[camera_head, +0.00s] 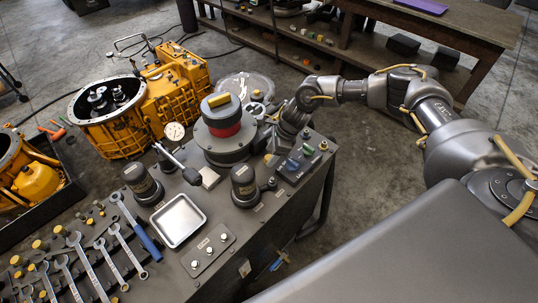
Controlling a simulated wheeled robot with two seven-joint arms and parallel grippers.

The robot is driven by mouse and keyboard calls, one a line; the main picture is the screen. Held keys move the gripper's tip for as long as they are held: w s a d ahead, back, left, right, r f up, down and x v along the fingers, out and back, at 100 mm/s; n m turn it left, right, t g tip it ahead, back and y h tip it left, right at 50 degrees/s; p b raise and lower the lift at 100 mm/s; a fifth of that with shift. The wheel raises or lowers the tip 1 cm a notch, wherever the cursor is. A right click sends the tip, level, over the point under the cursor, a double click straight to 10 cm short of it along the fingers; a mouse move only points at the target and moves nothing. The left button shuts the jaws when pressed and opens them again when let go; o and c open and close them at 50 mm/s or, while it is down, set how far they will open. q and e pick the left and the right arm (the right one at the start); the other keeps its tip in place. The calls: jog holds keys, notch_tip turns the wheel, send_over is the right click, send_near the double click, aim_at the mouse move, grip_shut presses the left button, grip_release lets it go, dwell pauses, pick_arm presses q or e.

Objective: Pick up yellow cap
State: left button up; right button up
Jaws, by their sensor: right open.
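A yellow piece (219,100) lies on top of a round grey and red stacked fixture (224,128) on the workbench; it may be the yellow cap. A smaller yellow spot (268,157) shows at the bench top right of the fixture, too small to identify. My right gripper (272,143) is at the end of the arm from the right, low over the bench just right of the fixture. It is open, with no object visible between its fingers; the fingertips are small and partly hard to make out. My left gripper is not in view.
A panel with coloured knobs (302,160) is close to my right gripper. Dark cylinders (243,185), a silver tray (178,220) and several wrenches (90,265) occupy the bench. A yellow transmission housing (180,85) stands behind on the left; a shelf table (455,30) stands at the back.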

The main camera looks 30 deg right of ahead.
jog(key=shift+a+f, duration=0.15)
jog(key=shift+f, duration=0.35)
jog(key=c, duration=1)
jog(key=shift+r, duration=0.15)
jog(key=shift+c, duration=0.2)
jog(key=shift+w+r, duration=0.1)
jog(key=shift+r, duration=0.1)
notch_tip(320, 180, up, 2)
jog(key=shift+r+b, duration=0.15)
jog(key=shift+b, duration=0.35)
jog(key=s+r+b, duration=0.5)
jog(key=s+r, duration=0.5)
jog(key=s, duration=0.4)
jog(key=shift+d, duration=0.4)
